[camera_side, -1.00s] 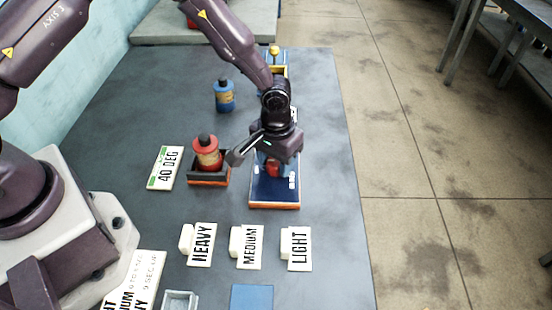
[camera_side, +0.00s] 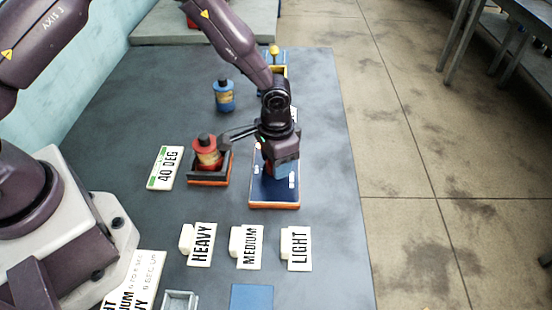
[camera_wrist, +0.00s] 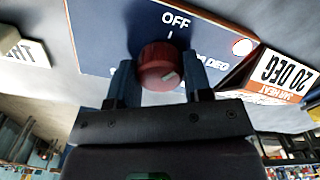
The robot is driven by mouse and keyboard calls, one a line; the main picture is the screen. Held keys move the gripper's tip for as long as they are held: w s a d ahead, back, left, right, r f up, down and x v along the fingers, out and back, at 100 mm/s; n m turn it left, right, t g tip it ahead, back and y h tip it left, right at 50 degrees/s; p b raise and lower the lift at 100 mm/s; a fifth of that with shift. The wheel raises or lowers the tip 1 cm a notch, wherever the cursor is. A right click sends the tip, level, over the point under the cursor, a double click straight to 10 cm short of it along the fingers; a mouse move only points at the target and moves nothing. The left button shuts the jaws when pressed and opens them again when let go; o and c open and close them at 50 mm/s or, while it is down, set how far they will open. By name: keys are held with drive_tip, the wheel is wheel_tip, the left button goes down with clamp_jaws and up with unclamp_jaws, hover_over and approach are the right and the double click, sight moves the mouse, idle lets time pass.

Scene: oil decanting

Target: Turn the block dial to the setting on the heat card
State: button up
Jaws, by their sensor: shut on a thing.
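The block dial (camera_wrist: 158,66) is a red round knob with a pale pointer mark, on a dark blue panel (camera_side: 262,192). In the wrist view the mark points to the lower right, away from the word OFF printed on the panel (camera_wrist: 110,25). My gripper (camera_wrist: 160,82) is shut on the dial, one finger on each side. In the side view my gripper (camera_side: 283,172) is over the panel and hides the dial. A green-edged card (camera_side: 167,168) reads 40 DEG. An orange-edged preheat card (camera_wrist: 284,76) reads 20 DEG. The other panel lettering is partly hidden.
A red bottle (camera_side: 207,155) stands in a dark tray (camera_side: 210,182) left of the panel. A blue bottle (camera_side: 223,96) stands farther back. HEAVY (camera_side: 202,245), MEDIUM (camera_side: 247,247) and LIGHT (camera_side: 297,248) cards lie in front.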

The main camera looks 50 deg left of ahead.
drive_tip(key=m, duration=0.5)
drive_tip(key=shift+m, duration=0.3)
drive_tip(key=m, duration=1)
drive_tip(key=shift+m, duration=0.4)
drive_tip(key=m, duration=0.5)
drive_tip(key=shift+m, duration=0.4)
drive_tip(key=o, duration=0.9)
wheel_tip(320, 180, up, 13)
